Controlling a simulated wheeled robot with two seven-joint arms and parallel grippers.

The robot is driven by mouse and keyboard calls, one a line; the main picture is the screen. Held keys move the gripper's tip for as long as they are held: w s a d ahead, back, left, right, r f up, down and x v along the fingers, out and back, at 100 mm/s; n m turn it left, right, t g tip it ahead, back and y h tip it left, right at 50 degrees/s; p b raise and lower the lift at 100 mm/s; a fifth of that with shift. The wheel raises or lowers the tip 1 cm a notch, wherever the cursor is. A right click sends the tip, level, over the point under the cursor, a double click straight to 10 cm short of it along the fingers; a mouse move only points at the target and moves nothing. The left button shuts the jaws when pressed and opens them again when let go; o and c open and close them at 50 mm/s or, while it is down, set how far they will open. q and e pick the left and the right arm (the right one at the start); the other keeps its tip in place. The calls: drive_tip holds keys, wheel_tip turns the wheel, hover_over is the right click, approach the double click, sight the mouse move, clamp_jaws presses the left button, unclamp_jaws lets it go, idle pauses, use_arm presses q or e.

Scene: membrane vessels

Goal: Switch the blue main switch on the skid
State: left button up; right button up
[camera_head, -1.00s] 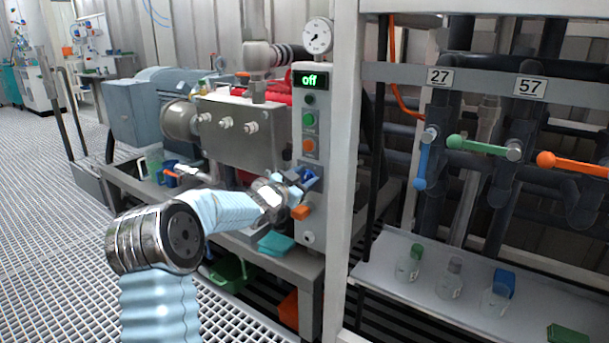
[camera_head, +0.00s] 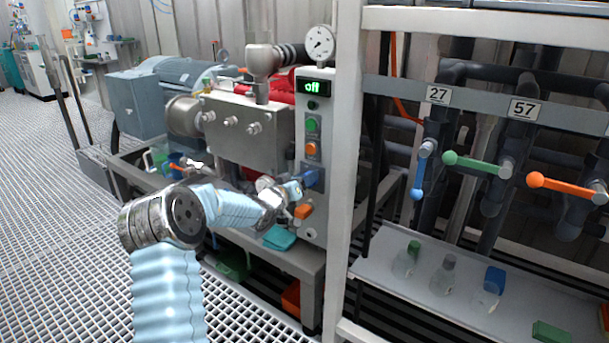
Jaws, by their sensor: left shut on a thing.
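The blue main switch (camera_head: 311,178) is on the front of the grey control panel (camera_head: 313,225), below an orange button (camera_head: 312,149) and a green button (camera_head: 312,126). The display (camera_head: 313,87) at the panel's top reads "off". My left gripper (camera_head: 297,188) is at the switch and shut on it; the fingers hide part of it, and its exact angle is hard to tell. An orange part (camera_head: 304,211) sits just below the gripper on the panel. My right gripper is not in view.
A white frame post (camera_head: 345,180) stands close to the right of the panel. Beyond it are blue (camera_head: 419,178), green (camera_head: 470,162) and orange (camera_head: 562,186) valve handles and a shelf (camera_head: 390,270) with bottles. A pump skid lies behind my arm. The grating floor at left is clear.

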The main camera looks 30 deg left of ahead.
use_arm(q)
drive_tip(key=shift+f+n, duration=0.1)
drive_tip(key=shift+n, duration=0.5)
drive_tip(key=shift+a, duration=0.1)
drive_tip(key=o, duration=1.1)
drive_tip(key=shift+c, duration=0.2)
drive_tip(key=s+a, duration=0.1)
drive_tip(key=s, duration=1.3)
drive_tip(key=shift+b, duration=0.35)
drive_tip(key=shift+w, duration=0.1)
